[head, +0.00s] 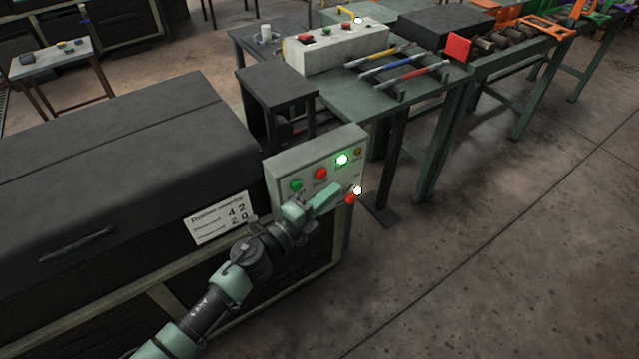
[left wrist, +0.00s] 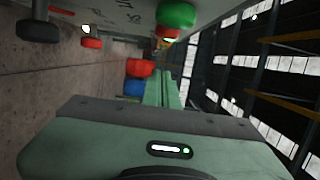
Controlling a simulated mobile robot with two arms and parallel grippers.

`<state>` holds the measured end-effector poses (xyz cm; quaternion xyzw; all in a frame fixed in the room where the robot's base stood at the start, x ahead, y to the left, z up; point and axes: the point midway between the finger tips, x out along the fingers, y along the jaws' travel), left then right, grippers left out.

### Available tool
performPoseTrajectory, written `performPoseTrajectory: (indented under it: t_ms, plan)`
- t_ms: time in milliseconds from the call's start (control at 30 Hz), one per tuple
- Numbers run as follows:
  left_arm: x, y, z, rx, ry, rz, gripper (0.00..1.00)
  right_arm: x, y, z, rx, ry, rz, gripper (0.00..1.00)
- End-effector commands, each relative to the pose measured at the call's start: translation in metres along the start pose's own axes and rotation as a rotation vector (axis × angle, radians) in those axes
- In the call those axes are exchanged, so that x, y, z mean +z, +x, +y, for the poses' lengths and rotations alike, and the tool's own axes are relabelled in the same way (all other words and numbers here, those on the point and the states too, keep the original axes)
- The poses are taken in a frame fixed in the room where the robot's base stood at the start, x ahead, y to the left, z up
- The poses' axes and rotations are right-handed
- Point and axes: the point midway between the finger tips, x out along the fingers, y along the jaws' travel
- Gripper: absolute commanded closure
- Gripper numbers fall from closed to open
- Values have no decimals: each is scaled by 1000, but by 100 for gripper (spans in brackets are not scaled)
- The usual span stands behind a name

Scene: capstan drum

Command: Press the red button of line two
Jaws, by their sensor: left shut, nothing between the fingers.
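A pale grey control panel (head: 312,163) stands at the end of the dark machine. Its face carries a green button (head: 296,185), a red button (head: 321,173), a lit green lamp (head: 342,160) and a small amber one. Lower right are a lit white lamp (head: 357,190) and a small red part (head: 350,199). My left gripper (head: 336,188) is shut and empty in front of the panel, hiding part of its lower face. In the left wrist view its closed fingers (left wrist: 163,88) point past the panel, near a green button (left wrist: 177,14). The line labels are unreadable. My right gripper is out of view.
A second control box (head: 335,50) with red and green buttons stands on the green bench behind. A sign (head: 220,217) is on the dark machine. Open floor (head: 490,260) lies to the right.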

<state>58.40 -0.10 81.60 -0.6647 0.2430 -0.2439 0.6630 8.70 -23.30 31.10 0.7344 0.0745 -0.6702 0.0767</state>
Motion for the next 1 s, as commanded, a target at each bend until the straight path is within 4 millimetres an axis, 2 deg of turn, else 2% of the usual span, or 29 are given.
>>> performPoseTrajectory:
  t_ms: [33, 200, 667, 867, 1000]
  plan:
    - [14, 0, 2, 4, 4, -8, 100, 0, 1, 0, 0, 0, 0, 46]
    - [30, 4, 2, 3, 3, -5, 100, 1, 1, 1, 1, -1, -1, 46]
    - [37, 5, 2, 3, 2, -6, 100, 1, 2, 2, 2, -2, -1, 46]
    - [56, 10, 2, 3, 4, -7, 100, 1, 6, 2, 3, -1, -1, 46]
    - [60, 10, 0, 2, 4, -14, 100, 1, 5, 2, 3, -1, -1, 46]
